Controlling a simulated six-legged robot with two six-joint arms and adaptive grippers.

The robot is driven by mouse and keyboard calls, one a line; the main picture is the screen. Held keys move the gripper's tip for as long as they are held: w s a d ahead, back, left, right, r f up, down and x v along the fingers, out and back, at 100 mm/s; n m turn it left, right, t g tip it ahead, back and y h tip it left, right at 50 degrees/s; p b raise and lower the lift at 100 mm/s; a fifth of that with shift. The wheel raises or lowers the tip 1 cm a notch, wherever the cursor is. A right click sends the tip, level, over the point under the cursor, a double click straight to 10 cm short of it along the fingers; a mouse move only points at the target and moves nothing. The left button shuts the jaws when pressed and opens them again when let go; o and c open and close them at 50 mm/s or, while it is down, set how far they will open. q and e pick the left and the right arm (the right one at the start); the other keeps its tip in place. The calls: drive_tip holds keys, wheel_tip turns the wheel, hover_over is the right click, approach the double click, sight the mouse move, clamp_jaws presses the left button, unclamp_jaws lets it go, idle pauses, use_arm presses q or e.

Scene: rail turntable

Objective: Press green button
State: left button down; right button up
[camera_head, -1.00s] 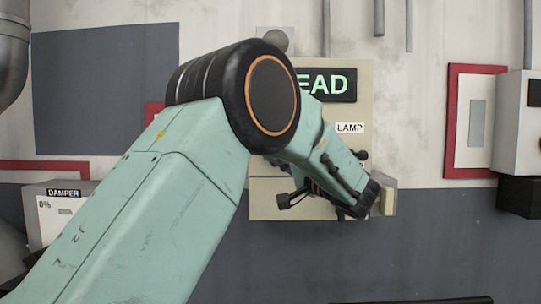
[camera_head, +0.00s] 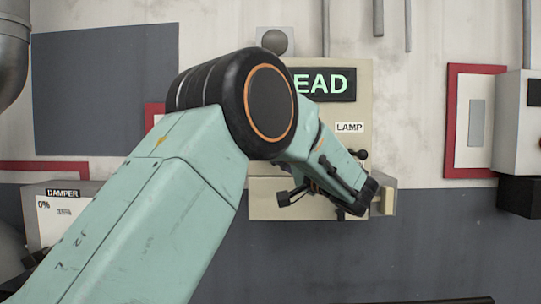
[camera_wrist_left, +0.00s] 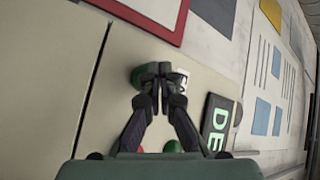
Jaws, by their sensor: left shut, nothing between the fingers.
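A dark green button (camera_wrist_left: 139,76) sits on the cream panel (camera_wrist_left: 110,110) in the left wrist view. My left gripper (camera_wrist_left: 159,72) is shut with nothing between its fingers. Its tips overlap the right side of the button in that view; I cannot tell whether they touch it. In the head view my left arm reaches across the front of the cream panel (camera_head: 352,102) and hides much of it, including the green button. My right gripper is in neither view.
A lit sign (camera_head: 325,84) ending in "EAD" is on the panel, above a "LAMP" label (camera_head: 349,127). A "DAMPER" box (camera_head: 62,212) is at left; a red-framed plate (camera_head: 475,122) is at right.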

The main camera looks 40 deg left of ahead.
use_arm(q)
drive_tip(key=shift+w+a, duration=0.25)
drive_tip(key=shift+w, duration=0.05)
idle(0.6)
drive_tip(key=shift+s+d+b, duration=0.6)
drive_tip(key=shift+s+b, duration=0.05)
drive_tip(key=shift+b, duration=0.45)
drive_tip(key=s+d+b, duration=0.1)
drive_tip(key=s+b, duration=0.1)
drive_tip(key=s+d+b, duration=0.1)
drive_tip(key=d+b, duration=0.1)
drive_tip(key=shift+s, duration=0.4)
idle(0.5)
